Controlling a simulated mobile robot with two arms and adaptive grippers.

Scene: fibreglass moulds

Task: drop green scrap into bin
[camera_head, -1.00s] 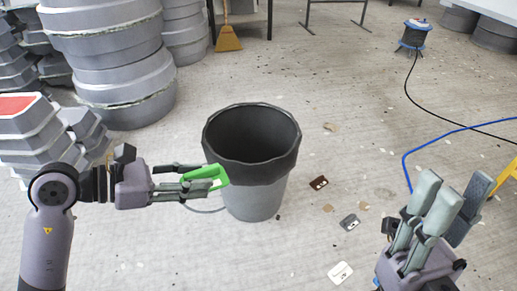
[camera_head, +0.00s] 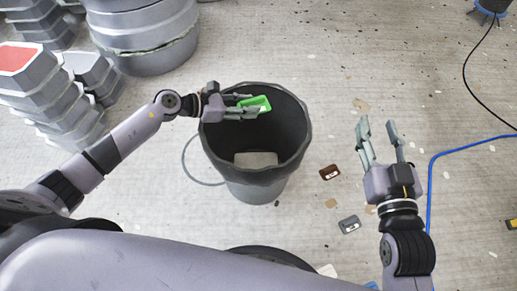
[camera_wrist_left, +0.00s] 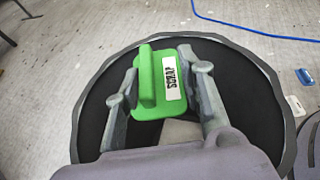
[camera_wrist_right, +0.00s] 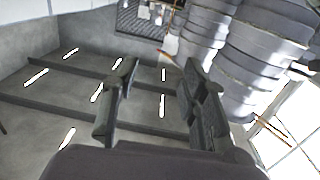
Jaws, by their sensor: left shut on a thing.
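The green scrap (camera_head: 257,104) is a small green piece; in the left wrist view it (camera_wrist_left: 148,80) shows a raised ridge and a white label reading SCRAP. My left gripper (camera_head: 250,106) is shut on it and holds it over the mouth of the bin. The bin (camera_head: 262,187) is a grey bucket with a dark liner folded over its rim; its rim (camera_wrist_left: 77,125) surrounds the scrap in the left wrist view. A pale patch shows at the bin's bottom. My right gripper (camera_head: 378,134) is open and empty, right of the bin.
A brown piece (camera_head: 329,172) and a grey piece (camera_head: 349,224) lie on the floor right of the bin. A blue hose (camera_head: 431,180) runs along the floor at the right. Grey stacked moulds (camera_head: 150,35) stand at the back left. Floor behind the bin is mostly clear.

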